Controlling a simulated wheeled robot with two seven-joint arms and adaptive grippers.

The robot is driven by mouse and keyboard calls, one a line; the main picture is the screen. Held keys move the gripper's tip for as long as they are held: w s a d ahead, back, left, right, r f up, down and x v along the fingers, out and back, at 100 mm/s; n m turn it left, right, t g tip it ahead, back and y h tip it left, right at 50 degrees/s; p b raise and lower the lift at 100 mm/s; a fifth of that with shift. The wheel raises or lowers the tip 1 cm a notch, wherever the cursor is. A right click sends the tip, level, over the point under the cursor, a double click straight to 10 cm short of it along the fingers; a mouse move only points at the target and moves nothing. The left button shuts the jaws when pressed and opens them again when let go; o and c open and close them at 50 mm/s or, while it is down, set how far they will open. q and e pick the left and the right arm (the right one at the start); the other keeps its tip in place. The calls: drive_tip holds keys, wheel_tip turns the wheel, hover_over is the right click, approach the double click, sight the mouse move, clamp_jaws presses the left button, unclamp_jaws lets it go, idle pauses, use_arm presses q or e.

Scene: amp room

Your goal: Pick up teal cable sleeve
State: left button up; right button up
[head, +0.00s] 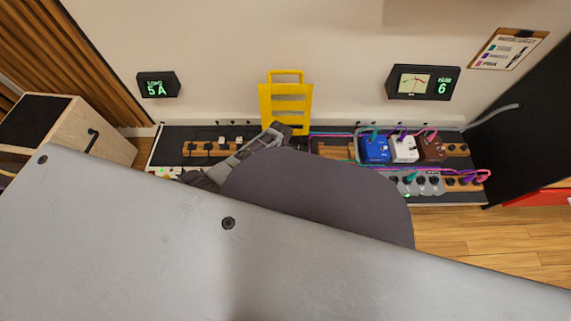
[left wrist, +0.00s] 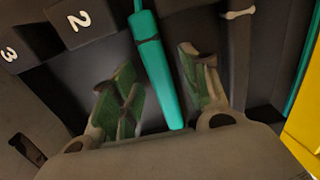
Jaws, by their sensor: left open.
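In the left wrist view the teal cable sleeve (left wrist: 164,85) is a long teal bar with a dark band near its upper end. A thin teal cable runs out of its top. My left gripper (left wrist: 159,66) is open, with a green-padded finger on each side of the sleeve. I see a gap on both sides, but cannot tell the depth between fingers and sleeve. In the head view my left gripper (head: 283,130) is over the board, just in front of the yellow rack. I cannot make out the sleeve there. My right gripper is not in view.
The yellow rack (head: 285,88) is close behind the gripper. Blue (head: 375,149), white (head: 404,149) and brown (head: 432,149) pedals with cables sit to the right. My own body hides much of the foreground.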

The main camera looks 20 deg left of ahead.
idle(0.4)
use_arm(q)
clamp_jaws()
drive_tip(key=shift+r, duration=0.15)
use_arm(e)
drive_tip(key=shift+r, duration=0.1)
use_arm(q)
drive_tip(key=shift+r+p, duration=2.4)
drive_tip(key=shift+r, duration=1.45)
drive_tip(key=shift+r+p, duration=0.4)
drive_tip(key=shift+p, duration=0.05)
drive_tip(key=shift+r+p, duration=0.3)
drive_tip(key=shift+r, duration=0.3)
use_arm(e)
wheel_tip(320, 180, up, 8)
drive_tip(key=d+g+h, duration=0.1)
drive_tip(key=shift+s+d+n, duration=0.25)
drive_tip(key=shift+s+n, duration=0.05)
